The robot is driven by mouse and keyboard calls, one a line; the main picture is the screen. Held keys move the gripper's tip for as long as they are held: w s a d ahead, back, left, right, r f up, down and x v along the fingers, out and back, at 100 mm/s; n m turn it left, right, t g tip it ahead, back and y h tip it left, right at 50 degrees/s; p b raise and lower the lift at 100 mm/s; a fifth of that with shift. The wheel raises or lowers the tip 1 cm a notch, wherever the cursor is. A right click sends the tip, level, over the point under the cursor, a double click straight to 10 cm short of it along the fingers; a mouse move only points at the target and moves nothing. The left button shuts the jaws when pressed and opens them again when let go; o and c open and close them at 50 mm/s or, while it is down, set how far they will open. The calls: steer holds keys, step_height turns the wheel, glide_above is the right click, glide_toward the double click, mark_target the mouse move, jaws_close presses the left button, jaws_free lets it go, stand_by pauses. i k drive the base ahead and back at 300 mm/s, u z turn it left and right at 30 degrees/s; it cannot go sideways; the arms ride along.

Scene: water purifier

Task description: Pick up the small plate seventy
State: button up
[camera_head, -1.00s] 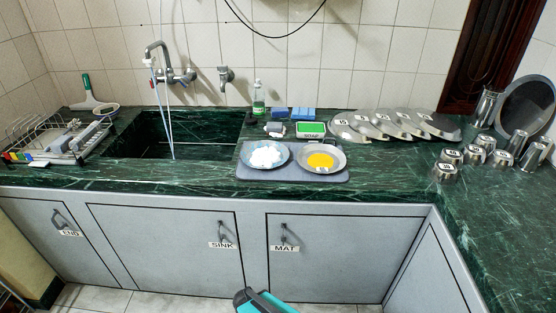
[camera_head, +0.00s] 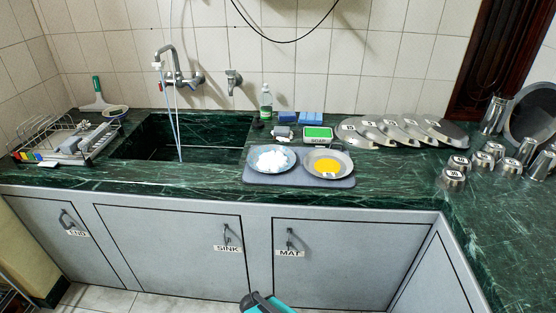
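Several steel plates lean in an overlapping row on the green counter at the back right, each with a small white label. The leftmost plate (camera_head: 356,137) lies nearest the soap tray. The labels are too small for me to read, so I cannot tell which plate is seventy. Overlap hides parts of the plates behind. A teal and black part of my own arm shows at the bottom edge. My gripper's fingers are not visible, and nothing is seen touching the plates.
A grey mat (camera_head: 300,181) holds a plate of white stuff (camera_head: 271,160) and a plate of yellow stuff (camera_head: 328,166). A green soap tray (camera_head: 318,134) stands behind. Several steel cups (camera_head: 454,175) stand right of the plates. The sink (camera_head: 180,145) and dish rack (camera_head: 62,140) are left.

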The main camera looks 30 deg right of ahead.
mark_target(271, 159)
steer(key=z, duration=0.55)
steer(key=k, duration=0.6)
steer(key=i, duration=0.6)
steer(key=z, duration=0.1)
